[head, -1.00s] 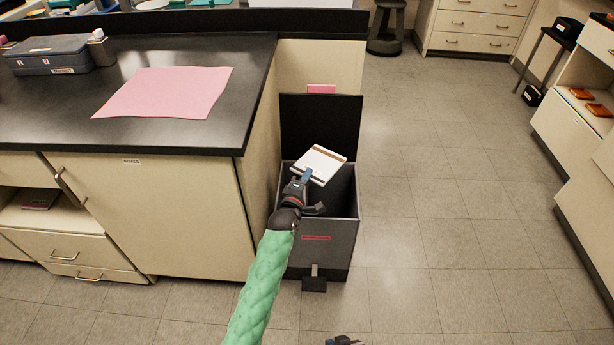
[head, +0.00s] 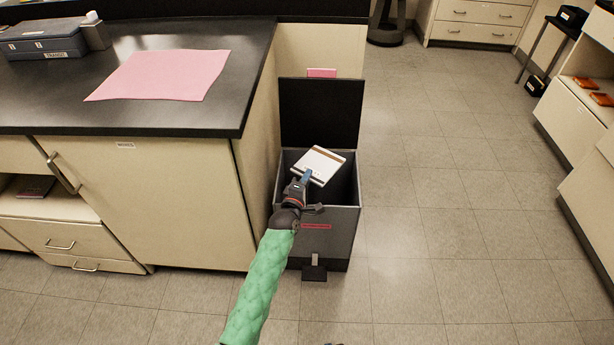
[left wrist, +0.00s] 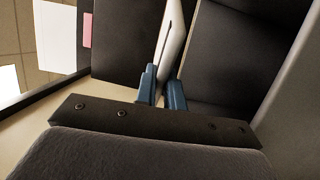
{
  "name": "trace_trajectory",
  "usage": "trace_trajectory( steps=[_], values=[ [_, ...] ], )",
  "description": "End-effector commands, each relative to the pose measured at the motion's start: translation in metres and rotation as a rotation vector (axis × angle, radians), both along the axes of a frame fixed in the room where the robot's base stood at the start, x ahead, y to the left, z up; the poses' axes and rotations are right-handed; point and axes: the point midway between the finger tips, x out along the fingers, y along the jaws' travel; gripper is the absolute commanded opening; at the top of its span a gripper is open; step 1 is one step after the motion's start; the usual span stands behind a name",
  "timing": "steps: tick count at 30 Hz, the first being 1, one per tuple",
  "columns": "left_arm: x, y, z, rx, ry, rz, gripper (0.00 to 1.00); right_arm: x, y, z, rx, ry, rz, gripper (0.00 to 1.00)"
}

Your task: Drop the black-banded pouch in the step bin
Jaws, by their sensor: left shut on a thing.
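The pouch (head: 320,164) is a flat white packet with a brown strip along its top edge and a thin dark band near its lower edge. My left gripper (head: 305,177) is shut on its lower edge and holds it tilted over the mouth of the step bin. In the left wrist view the pouch (left wrist: 176,45) shows edge-on between the two blue fingers (left wrist: 163,88). The step bin (head: 340,232) is dark grey with a red label (head: 316,226) on its front. Its black lid (head: 320,112) stands open at the back. My right gripper is not seen.
The bin stands against the end of a cream cabinet (head: 185,200) with a black worktop (head: 240,100). A pink sheet (head: 160,75) lies on the worktop. The tiled floor (head: 440,240) to the right of the bin is clear.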

Motion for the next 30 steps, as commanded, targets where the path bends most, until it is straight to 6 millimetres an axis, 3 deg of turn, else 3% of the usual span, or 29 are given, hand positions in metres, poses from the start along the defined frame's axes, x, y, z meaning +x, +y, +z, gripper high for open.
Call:
trace_trajectory(
  steps=[14, 15, 18, 30],
  values=[
    [0.0002, -0.0002, -0.0074, 0.0, -0.001, 0.0, 0.0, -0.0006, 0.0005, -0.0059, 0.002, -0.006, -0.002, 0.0],
    [0.0002, -0.0002, -0.0074, 0.0, -0.001, 0.0, 0.18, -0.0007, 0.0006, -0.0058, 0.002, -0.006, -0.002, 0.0],
    [0.0002, -0.0002, -0.0074, 0.0, -0.001, 0.0, 0.36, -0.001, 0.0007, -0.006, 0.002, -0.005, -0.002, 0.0],
    [-0.0065, 0.0019, -0.008, 0.0, 0.0, 0.0, 0.36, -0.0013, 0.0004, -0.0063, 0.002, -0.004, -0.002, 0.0]
  ],
)
